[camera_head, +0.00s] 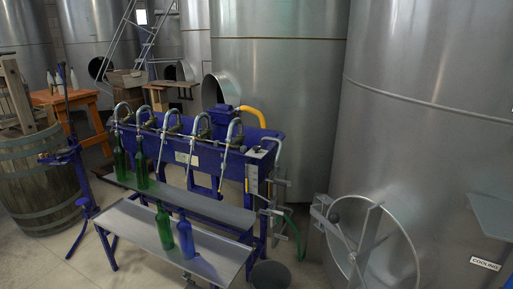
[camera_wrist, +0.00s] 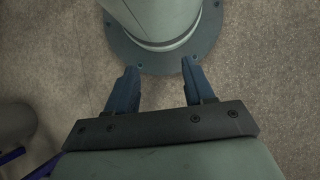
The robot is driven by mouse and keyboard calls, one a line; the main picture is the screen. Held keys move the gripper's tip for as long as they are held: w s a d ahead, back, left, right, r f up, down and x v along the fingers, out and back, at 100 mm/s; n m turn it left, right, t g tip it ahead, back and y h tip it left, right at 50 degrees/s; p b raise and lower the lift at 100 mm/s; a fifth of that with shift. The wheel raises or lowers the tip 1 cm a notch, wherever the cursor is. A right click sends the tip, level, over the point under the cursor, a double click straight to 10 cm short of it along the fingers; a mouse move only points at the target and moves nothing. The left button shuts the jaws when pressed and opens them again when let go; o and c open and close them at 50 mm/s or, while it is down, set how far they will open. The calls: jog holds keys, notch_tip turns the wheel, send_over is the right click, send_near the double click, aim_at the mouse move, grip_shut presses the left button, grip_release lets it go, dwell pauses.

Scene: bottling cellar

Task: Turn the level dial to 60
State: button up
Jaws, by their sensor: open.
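The blue bottle filler (camera_head: 215,155) stands in the middle of the head view, with several curved metal spouts along its top. A narrow pale strip with marks (camera_head: 252,180), perhaps a level scale, is on its right end, with small metal fittings around it. I cannot make out a numbered dial or its setting; anything there is too small to read. My gripper (camera_wrist: 160,70) shows only in the wrist view. It is open and empty, its two blue fingers apart and pointing down over the bare floor (camera_wrist: 262,65), by a round grey bolted base. No filler part shows between the fingers.
Green bottles (camera_head: 163,225) and a blue bottle (camera_head: 185,236) stand on the filler's metal shelves. A large spoked wheel (camera_head: 352,258) is on the right tank (camera_head: 420,130). A dark bucket (camera_head: 270,275) stands on the floor at the front. A wooden barrel (camera_head: 42,185) is at left.

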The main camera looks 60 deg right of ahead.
jog(key=shift+o, duration=0.9)
jog(key=shift+d+m, duration=0.3)
jog(key=shift+d, duration=0.25)
jog(key=w+d+r+m+t, duration=0.2)
jog(key=w+d+r, duration=0.3)
jog(key=w+d, duration=0.45)
jog(key=w+d+r+m+t, duration=0.2)
jog(key=w+d+r, duration=0.45)
jog(key=d, duration=0.55)
jog(key=w+d+r+m+t, duration=0.2)
jog(key=w+d+r, duration=0.3)
jog(key=w+d, duration=0.45)
notch_tip(320, 180, up, 58)
jog(key=m+h, duration=0.5)
jog(key=m, duration=0.5)
send_over(256, 147)
jog(key=w+a, duration=0.3)
jog(key=a, duration=0.1)
jog(key=s+d+f+m, duration=0.1)
jog(key=f, duration=0.3)
jog(key=s+d+f+m, duration=0.1)
jog(key=f, duration=0.4)
jog(key=d+f+m, duration=0.1)
jog(key=f+m, duration=0.1)
jog(key=f, duration=0.2)
jog(key=shift+s+d+f+y, duration=0.2)
jog(key=shift+s+d+y, duration=0.1)
jog(key=shift+s+d, duration=0.1)
